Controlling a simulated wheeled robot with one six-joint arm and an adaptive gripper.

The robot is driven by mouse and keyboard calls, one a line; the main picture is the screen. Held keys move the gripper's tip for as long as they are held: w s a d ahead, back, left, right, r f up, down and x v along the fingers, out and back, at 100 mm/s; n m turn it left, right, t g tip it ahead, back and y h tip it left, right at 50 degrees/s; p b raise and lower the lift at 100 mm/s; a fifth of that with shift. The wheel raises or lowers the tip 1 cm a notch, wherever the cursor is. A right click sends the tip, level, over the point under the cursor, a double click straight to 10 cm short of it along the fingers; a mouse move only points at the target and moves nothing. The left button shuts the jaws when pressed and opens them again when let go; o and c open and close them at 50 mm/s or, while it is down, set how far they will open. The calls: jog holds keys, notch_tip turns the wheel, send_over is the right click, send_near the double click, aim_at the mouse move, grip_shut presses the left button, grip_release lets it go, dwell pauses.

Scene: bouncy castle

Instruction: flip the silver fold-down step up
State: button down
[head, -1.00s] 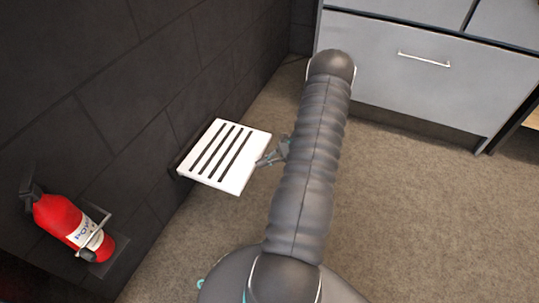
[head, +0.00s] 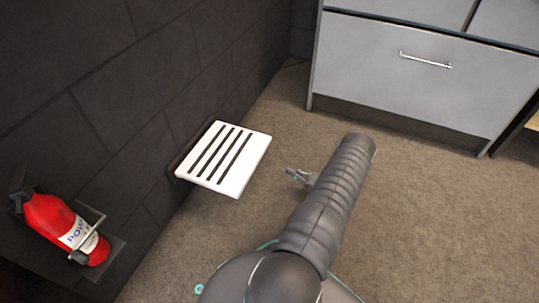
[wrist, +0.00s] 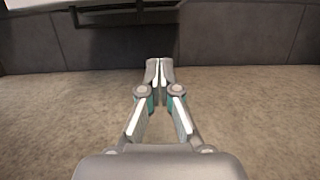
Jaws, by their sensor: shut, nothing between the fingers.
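The fold-down step (head: 226,158) is a pale slatted plate with several dark slots. It is fixed to the dark wall at left in the head view and stands out from it, roughly flat. My gripper (head: 291,172) is to the right of the step, apart from its outer edge, with floor showing between them. In the wrist view my gripper (wrist: 159,68) is shut with its fingertips together and holds nothing. A pale edge at the top left of the wrist view (wrist: 80,6) looks like the step's underside or rim, mostly cut off.
A red fire extinguisher (head: 62,228) hangs in a bracket on the dark wall (head: 100,90) at lower left. A grey cabinet (head: 420,80) with a drawer handle stands at the back right. The carpeted floor (head: 430,230) is clear to the right.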

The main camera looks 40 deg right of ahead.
jog(key=w+a+r+p, duration=0.1)
jog(key=w+a+r, duration=0.2)
jog(key=w+r, duration=0.3)
jog(key=shift+x, duration=1.5)
jog(key=shift+d, duration=0.2)
